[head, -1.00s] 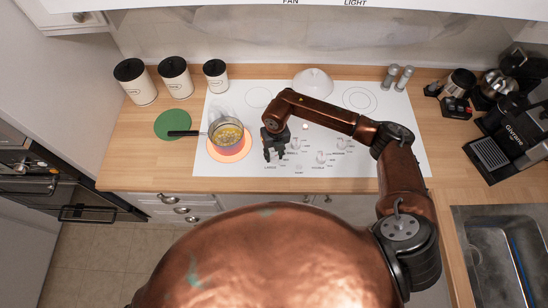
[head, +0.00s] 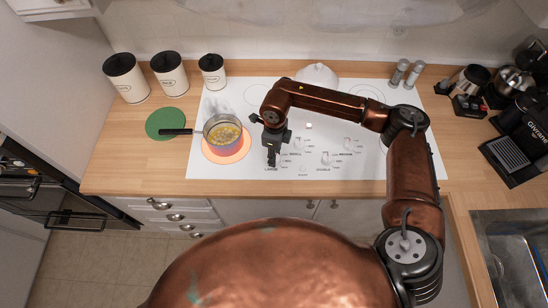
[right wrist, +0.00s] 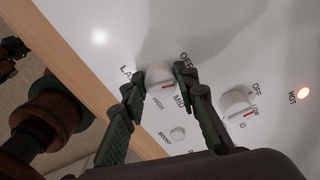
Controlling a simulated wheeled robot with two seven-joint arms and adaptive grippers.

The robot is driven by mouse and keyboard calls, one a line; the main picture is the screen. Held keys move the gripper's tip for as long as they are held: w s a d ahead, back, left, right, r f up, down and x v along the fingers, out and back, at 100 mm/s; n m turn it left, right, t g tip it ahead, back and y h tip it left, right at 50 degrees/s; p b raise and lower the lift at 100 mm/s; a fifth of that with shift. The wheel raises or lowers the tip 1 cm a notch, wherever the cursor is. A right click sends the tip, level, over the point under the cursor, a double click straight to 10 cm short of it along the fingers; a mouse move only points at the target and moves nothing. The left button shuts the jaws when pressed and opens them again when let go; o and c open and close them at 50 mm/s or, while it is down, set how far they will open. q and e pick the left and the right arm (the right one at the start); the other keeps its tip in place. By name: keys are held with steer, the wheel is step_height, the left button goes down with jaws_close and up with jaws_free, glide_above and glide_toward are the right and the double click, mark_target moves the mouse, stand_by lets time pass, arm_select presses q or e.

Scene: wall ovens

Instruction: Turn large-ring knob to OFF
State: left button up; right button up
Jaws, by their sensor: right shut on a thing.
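The large-ring knob (right wrist: 160,78) is a white knob with a red mark, by the partly hidden "LARGE" label. Its red mark is on the side toward the HIGH and MID labels, away from OFF. My right gripper (right wrist: 158,84) has one dark finger on each side of the knob and is shut on it. In the head view my right gripper (head: 271,162) points down at the cooktop's front, and the knob is hidden by it. The lit large ring (head: 227,147) glows orange under a steaming pot (head: 222,132). My left gripper is not in view.
A second knob (right wrist: 237,103) sits close to the right finger, with a red HOT light (right wrist: 304,93) beyond. The pot's black handle (head: 175,131) reaches left over a green mat (head: 165,123). Canisters stand behind. The front counter edge is clear.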

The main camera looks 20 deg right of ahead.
steer(key=shift+n+b, duration=1.25)
steer(key=shift+n, duration=0.55)
steer(key=shift+o, duration=0.2)
steer(key=o, duration=1.1)
steer(key=shift+r, duration=0.1)
step_height(320, 180, up, 12)
steer(key=shift+w+f, duration=0.1)
steer(key=shift+w, duration=0.05)
